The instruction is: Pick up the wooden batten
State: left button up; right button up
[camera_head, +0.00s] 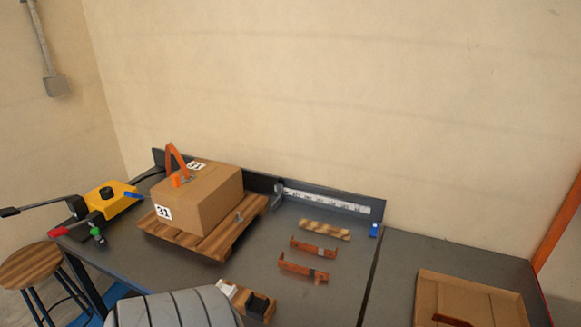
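The wooden batten (325,229) is a short, light brown strip with darker bands. It lies flat on the dark grey bench top (335,290), towards the back, just in front of the white ruler scale on the rear rail. Nothing covers it and nothing touches it from above.
Two copper-coloured bent bars (313,247) lie in front of the batten. A cardboard box (199,198) stands on a wooden pallet (213,243) to the left, beside a yellow bender (110,199). An open carton (470,296) sits on the right. A wooden stool (30,266) stands far left.

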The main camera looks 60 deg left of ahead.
aim_at(329, 230)
jog(key=u, duration=1.65)
